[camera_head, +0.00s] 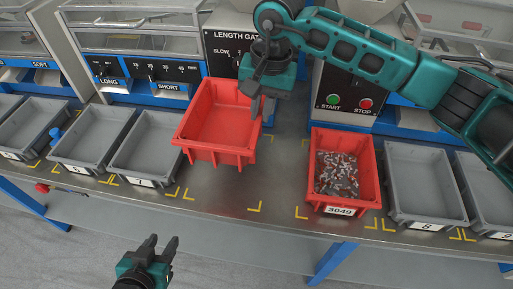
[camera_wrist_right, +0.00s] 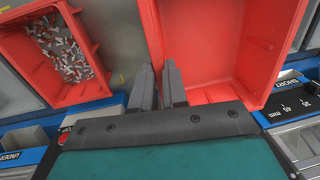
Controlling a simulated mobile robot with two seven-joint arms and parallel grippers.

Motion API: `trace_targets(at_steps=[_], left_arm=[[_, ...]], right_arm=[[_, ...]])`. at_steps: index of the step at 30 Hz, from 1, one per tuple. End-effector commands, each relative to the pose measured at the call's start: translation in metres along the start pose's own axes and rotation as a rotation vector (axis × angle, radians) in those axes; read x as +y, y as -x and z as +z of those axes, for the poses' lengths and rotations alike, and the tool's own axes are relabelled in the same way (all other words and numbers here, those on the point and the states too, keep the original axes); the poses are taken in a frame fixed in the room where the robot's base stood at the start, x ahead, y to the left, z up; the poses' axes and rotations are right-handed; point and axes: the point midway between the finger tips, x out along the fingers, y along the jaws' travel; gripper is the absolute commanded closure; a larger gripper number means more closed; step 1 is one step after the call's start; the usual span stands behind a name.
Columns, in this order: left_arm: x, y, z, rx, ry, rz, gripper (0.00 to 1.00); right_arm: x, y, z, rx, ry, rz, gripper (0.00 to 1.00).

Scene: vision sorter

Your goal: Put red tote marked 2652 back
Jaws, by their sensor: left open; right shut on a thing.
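An empty red tote (camera_head: 222,118) hangs tilted, apparently just above the steel bench; no number shows on it, so I cannot read whether it is 2652. My right gripper (camera_head: 258,98) is shut on its right wall. In the right wrist view the right gripper's fingers (camera_wrist_right: 158,84) sit at the wall of this empty tote (camera_wrist_right: 212,42). A second red tote (camera_head: 317,198), marked 3049 and filled with small mixed parts, stands on the bench to the right; it also shows in the right wrist view (camera_wrist_right: 92,88). My left gripper (camera_head: 157,250) is open and empty, in front of the bench.
Grey bins stand along the bench (camera_head: 280,176): bin 7 (camera_head: 146,180) just left of the held tote, bin 8 (camera_head: 427,222) right of tote 3049. Yellow corner marks (camera_head: 256,208) outline a bare spot below the held tote. A panel with START and STOP buttons (camera_head: 349,100) stands behind.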

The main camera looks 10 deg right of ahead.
Motion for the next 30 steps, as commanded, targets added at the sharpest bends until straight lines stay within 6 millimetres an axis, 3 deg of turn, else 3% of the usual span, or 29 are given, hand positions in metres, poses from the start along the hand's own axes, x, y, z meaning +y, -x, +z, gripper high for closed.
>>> trace_targets(at_steps=[3, 9, 16, 23, 30], left_arm=[[0.000, 0.000, 0.000, 0.001, 0.000, 0.000, 0.57], [0.000, 0.000, 0.000, 0.002, 0.000, 0.001, 0.57], [0.001, -0.001, 0.000, 0.002, 0.000, 0.002, 0.57], [0.001, -0.002, 0.000, 0.002, 0.000, 0.002, 0.57], [0.001, -0.002, -0.002, 0.006, 0.000, 0.003, 0.57]], right_arm=[[0.004, -0.033, 0.001, -0.005, -0.001, 0.000, 1.00], [0.007, -0.069, 0.000, -0.001, 0.001, -0.002, 1.00], [0.009, -0.085, 0.000, -0.001, 0.002, -0.003, 1.00], [0.013, -0.117, 0.000, -0.001, 0.001, -0.002, 1.00], [0.013, -0.119, -0.001, 0.002, 0.003, -0.004, 1.00]])
